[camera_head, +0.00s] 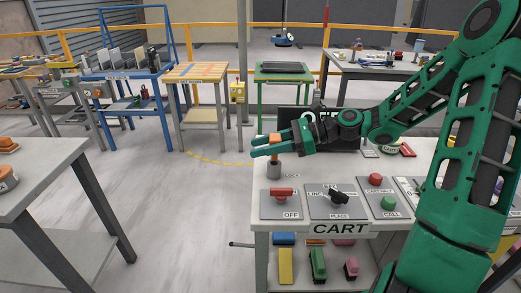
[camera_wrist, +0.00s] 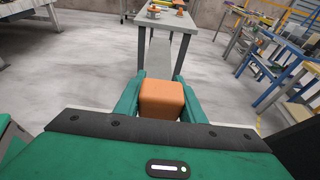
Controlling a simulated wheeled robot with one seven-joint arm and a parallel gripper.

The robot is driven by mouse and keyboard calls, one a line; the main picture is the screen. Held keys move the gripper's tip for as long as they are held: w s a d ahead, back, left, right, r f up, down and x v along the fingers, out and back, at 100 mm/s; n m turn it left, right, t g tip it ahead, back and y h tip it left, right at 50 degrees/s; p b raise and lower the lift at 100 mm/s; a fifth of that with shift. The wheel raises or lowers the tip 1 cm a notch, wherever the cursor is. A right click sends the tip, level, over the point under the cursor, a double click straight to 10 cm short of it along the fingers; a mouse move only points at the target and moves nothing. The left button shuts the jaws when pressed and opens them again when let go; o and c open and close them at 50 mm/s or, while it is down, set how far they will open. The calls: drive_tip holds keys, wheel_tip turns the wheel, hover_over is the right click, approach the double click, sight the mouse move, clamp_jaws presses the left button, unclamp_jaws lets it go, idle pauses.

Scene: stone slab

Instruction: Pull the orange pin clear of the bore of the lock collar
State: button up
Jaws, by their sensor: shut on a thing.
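The orange pin (camera_head: 275,137) stands upright at the left back part of the cart top, its block-like head between the fingers of my gripper (camera_head: 263,146). The grey lock collar (camera_head: 274,171) is directly below it on the cart top. The pin's lower part goes down toward the collar; whether its end sits in the bore cannot be told. In the wrist view, the orange head (camera_wrist: 161,98) fills the space between my two green fingers, which are shut on it. The collar does not show in the wrist view.
The cart top (camera_head: 262,203) carries a panel with a red switch (camera_head: 281,192), a black rotary switch (camera_head: 338,197) and red and green buttons in front of the collar. A black screen (camera_head: 300,120) stands behind my gripper. Open floor lies left of the cart.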

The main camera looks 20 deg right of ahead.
drive_tip(key=shift+r, duration=0.15)
wheel_tip(320, 180, up, 6)
idle(1.1)
